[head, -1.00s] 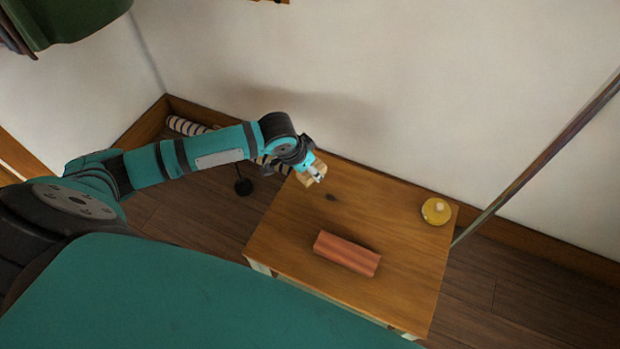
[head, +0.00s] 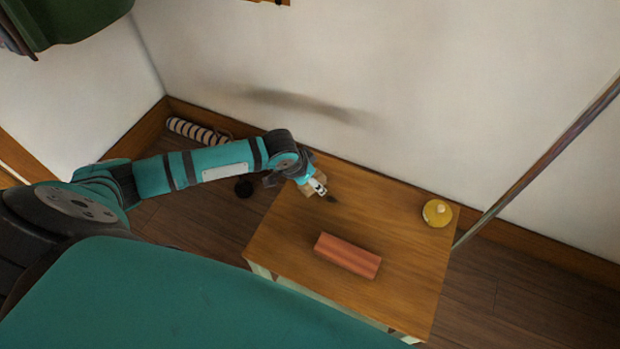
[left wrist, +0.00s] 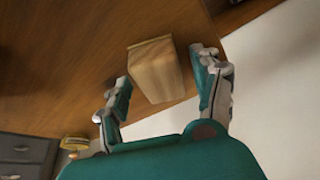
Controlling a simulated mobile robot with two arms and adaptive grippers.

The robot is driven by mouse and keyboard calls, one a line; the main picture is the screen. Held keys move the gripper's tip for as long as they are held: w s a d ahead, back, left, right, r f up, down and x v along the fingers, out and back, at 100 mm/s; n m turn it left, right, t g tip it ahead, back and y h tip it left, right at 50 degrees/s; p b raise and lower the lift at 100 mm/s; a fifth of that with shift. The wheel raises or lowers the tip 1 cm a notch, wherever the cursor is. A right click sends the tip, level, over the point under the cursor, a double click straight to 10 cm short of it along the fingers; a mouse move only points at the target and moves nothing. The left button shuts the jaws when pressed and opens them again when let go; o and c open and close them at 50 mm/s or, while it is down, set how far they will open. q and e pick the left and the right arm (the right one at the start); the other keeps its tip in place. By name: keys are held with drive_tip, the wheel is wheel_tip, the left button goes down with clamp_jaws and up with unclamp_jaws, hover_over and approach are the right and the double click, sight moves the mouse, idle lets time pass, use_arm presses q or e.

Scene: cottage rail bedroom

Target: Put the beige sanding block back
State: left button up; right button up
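The beige sanding block (left wrist: 157,72) shows in the left wrist view as a pale wooden block over the brown tabletop. It lies between the two fingers of my left gripper (left wrist: 160,90), which are spread apart with a gap visible on the left side. In the head view my left gripper (head: 319,187) is at the far left corner of the small wooden table (head: 395,255) and hides most of the block. Whether the block rests on the table is hard to tell. My right gripper is not in view.
A reddish brick-shaped block (head: 347,255) lies near the table's front. A round yellow object (head: 437,212) sits at the right rear. The tabletop's middle is clear.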

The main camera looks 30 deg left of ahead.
use_arm(q)
drive_tip(key=shift+r, duration=0.35)
drive_tip(key=p+v, duration=0.1)
drive_tip(key=v, duration=1)
drive_tip(key=shift+r+p, duration=0.3)
drive_tip(key=shift+p, duration=0.1)
drive_tip(key=shift+s+a, duration=0.1)
drive_tip(key=shift+s, duration=0.05)
